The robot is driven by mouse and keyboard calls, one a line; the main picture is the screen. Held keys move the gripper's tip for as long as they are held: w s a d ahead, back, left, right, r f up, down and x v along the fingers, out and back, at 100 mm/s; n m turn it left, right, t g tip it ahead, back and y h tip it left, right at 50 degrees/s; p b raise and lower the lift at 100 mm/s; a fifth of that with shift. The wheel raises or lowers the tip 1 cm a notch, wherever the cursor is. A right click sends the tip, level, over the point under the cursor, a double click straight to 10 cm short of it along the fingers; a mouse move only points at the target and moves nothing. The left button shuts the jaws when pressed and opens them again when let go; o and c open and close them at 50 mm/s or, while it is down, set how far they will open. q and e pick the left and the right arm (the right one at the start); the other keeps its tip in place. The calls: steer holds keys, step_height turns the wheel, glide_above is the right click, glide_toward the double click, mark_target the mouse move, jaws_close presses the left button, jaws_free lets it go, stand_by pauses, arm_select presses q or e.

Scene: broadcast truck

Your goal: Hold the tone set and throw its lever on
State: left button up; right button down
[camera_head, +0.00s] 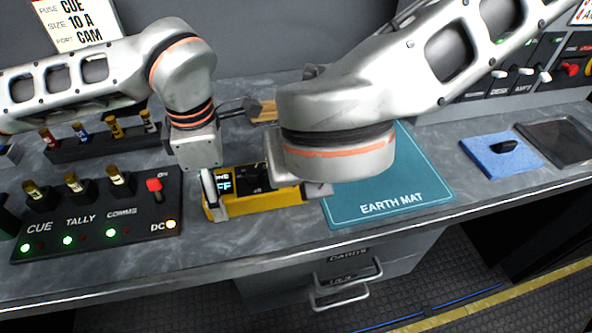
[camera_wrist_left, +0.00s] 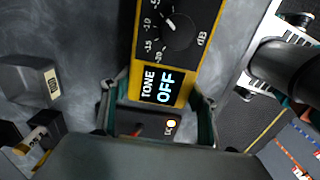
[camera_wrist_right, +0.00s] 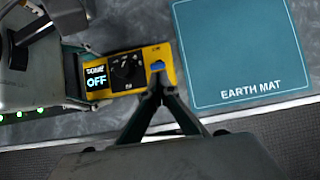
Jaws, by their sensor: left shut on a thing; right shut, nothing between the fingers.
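The tone set (camera_head: 262,200) is a yellow box with a dark face, lying on the grey counter left of the earth mat. Its screen reads "TONE OFF" in the left wrist view (camera_wrist_left: 162,87) and the right wrist view (camera_wrist_right: 96,78). My left gripper (camera_head: 216,208) is shut on the tone set's left end, with a finger on each side.
A teal earth mat (camera_head: 394,206) lies right of the tone set. A black panel (camera_head: 97,215) with several plugs and a red DC switch stands at the left. A blue cloth (camera_head: 502,158) with a small black item lies at the right. Drawers are below the counter edge.

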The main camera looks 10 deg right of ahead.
steer(key=shift+w+a+r+g, duration=0.1)
steer(key=shift+w+r+g, duration=0.35)
steer(key=shift+g, duration=0.35)
steer(key=w+g, duration=0.1)
steer(key=g, duration=0.2)
steer(key=shift+w+a+r, duration=0.1)
steer(key=shift+w+r, duration=0.2)
steer(key=shift+w, duration=0.1)
steer(key=shift+s, duration=0.1)
steer(key=shift+r, duration=0.15)
steer(key=shift+r, duration=0.6)
steer(key=shift+s, duration=0.1)
